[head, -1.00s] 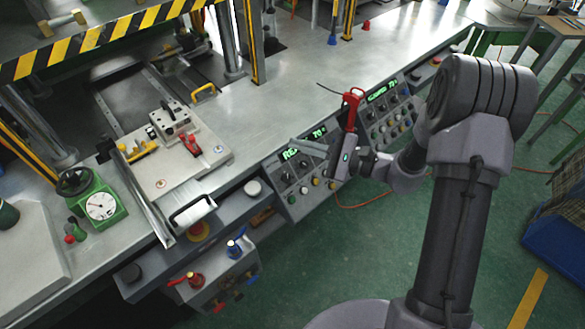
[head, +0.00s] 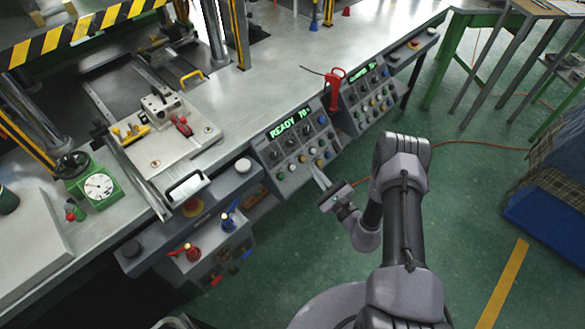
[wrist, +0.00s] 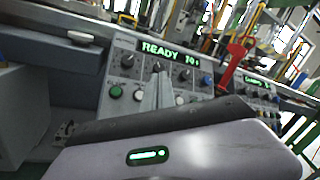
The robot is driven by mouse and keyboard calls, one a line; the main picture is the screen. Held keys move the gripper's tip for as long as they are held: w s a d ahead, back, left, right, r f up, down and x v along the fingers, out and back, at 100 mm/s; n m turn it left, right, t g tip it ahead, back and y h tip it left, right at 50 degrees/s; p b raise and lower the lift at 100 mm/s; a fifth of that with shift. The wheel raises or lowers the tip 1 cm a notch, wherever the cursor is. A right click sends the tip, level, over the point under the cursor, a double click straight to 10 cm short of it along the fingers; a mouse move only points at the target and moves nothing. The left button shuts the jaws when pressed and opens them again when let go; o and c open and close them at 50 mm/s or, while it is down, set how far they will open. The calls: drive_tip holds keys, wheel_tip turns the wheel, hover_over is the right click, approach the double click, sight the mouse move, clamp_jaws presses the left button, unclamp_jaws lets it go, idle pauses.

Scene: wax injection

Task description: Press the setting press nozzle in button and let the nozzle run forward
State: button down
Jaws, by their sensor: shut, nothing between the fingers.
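The left control panel (head: 262,150) is on the front of the bench, with a lit green display (head: 290,125) reading READY and a number. Below the display are dark knobs and a row of small coloured buttons. The wrist view shows a green button (wrist: 115,92) and a white button (wrist: 138,95) left of my fingers. I cannot read which one is labelled nozzle in. My gripper (head: 317,170) is shut and empty, its tips close to the panel's lower edge. In the wrist view the fingers (wrist: 159,75) overlap the panel's middle; contact cannot be told.
A red-handled tool (head: 333,90) hangs between this panel and a second panel (head: 350,95) to the right. Green floor is open in front of the bench.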

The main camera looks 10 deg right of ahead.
drive_tip(key=b, duration=0.6)
hover_over(299, 183)
drive_tip(key=s, duration=0.2)
wheel_tip(299, 183, down, 5)
drive_tip(key=shift+w+d+f+b, duration=0.15)
drive_tip(key=shift+w+f+b, duration=0.2)
drive_tip(key=shift+w, duration=0.35)
drive_tip(key=shift+r, duration=0.1)
idle(0.6)
drive_tip(key=shift+w+f+b, duration=0.25)
drive_tip(key=shift+f+b, duration=0.05)
drive_tip(key=shift+b, duration=0.15)
